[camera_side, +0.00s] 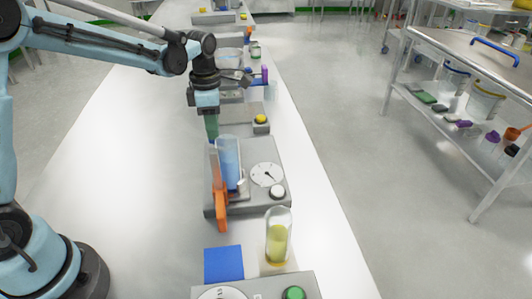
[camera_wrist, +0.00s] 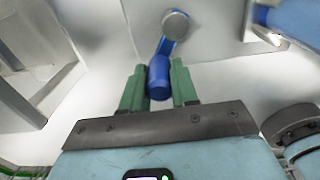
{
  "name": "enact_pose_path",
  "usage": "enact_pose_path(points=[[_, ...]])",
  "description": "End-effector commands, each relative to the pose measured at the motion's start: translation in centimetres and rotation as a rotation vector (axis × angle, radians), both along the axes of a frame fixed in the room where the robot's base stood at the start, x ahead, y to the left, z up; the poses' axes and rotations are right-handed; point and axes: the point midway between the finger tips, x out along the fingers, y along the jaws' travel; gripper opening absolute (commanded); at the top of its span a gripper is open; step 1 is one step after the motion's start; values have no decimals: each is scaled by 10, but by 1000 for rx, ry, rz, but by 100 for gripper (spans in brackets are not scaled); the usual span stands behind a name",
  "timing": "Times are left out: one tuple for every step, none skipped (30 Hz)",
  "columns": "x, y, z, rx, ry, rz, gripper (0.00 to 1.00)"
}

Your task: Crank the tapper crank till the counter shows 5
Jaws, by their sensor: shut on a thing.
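My gripper (camera_side: 211,127) points down at the far left edge of a grey machine (camera_side: 254,207) in the side view. In the wrist view my green fingers (camera_wrist: 157,72) are shut on the blue crank handle (camera_wrist: 159,88). A blue crank arm (camera_wrist: 167,46) joins this handle to a round grey hub (camera_wrist: 175,22). The machine bears a clear cylinder with blue contents (camera_side: 228,160) and a white dial with a dark needle (camera_side: 266,175). Its marks are too small to read.
An orange part (camera_side: 220,200) stands at the machine's near left side. Nearer are a glass cylinder with yellow-green contents (camera_side: 277,240) and a blue square (camera_side: 223,263). More devices stand farther along the white bench (camera_side: 130,180). The bench left of the machine is clear.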

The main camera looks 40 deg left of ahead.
Motion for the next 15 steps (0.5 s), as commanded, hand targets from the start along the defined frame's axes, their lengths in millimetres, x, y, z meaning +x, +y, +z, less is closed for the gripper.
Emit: enact_pose_path(points=[[0,-1,0,-2,-2,-1,9],[0,-1,0,-2,-2,-1,9],[0,-1,0,-1,-1,-1,9],[0,-1,0,-1,-1,-1,9],[0,-1,0,-1,-1,-1,9],[0,-1,0,-1,-1,-1,9],[0,-1,0,-1,-1,-1,9],[1,-1,0,-1,-1,-1,9],[2,-1,0,-1,-1,-1,9],[3,-1,0,-1,-1,-1,9],[4,-1,0,-1,-1,-1,9],[7,-1,0,-1,-1,-1,9],[9,-1,0,-1,-1,-1,9],[11,-1,0,-2,-1,-2,9],[14,-2,0,-2,-1,-2,9]])
